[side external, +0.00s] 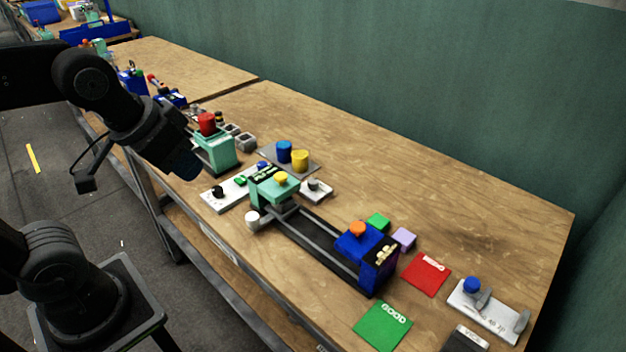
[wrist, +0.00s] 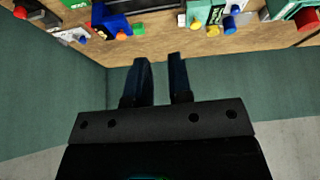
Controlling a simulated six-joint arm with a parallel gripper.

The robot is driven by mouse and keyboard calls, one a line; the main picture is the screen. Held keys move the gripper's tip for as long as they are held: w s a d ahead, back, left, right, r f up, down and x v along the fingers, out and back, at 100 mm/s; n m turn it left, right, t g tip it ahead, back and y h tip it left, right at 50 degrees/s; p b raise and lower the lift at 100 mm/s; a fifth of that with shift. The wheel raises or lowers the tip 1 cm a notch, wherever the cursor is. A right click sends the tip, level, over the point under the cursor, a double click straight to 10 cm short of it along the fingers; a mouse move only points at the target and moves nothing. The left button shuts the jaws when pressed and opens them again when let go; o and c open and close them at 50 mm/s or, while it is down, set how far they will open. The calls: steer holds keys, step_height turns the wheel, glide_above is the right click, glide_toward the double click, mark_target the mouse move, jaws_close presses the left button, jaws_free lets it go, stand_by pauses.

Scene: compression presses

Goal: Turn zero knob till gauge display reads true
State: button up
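My gripper (wrist: 160,62) shows two dark fingers apart with nothing between them. In the side view my gripper (side external: 183,166) hangs left of the green press, above the bench's near edge. A green unit with a dark lettered display (side external: 265,174) carries a yellow knob (side external: 281,179). A blue unit (side external: 365,245) at the rail's other end carries an orange knob (side external: 357,229) and a lettered face (side external: 386,252). A white panel (side external: 232,192) carries a black knob (side external: 217,191). I cannot tell which knob is the zero knob, and the display lettering is too small to read.
A green press with a red top (side external: 207,123) stands nearest my gripper. Blue and yellow cylinders (side external: 284,151) stand behind the rail. A red mat (side external: 426,274), a green mat (side external: 383,326) and a white fixture (side external: 489,311) lie right. The bench's back is clear.

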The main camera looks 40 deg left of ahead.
steer(key=o, duration=0.6)
steer(key=w+a+r+n+g, duration=0.1)
steer(key=w+r+n, duration=0.1)
steer(key=w, duration=1)
steer(key=shift+a+r+g, duration=0.3)
steer(key=shift+r, duration=0.15)
steer(key=shift+o, duration=0.6)
steer(key=w+a+f+n+g, duration=0.1)
steer(key=w+a+f+n, duration=0.1)
steer(key=w, duration=0.7)
steer(key=shift+w, duration=0.4)
steer(key=n+g, duration=0.3)
steer(key=n, duration=0.2)
glide_above(313, 181)
step_height(313, 181, down, 18)
step_height(313, 181, down, 13)
steer(key=shift+w+r, duration=0.1)
steer(key=shift+r, duration=0.05)
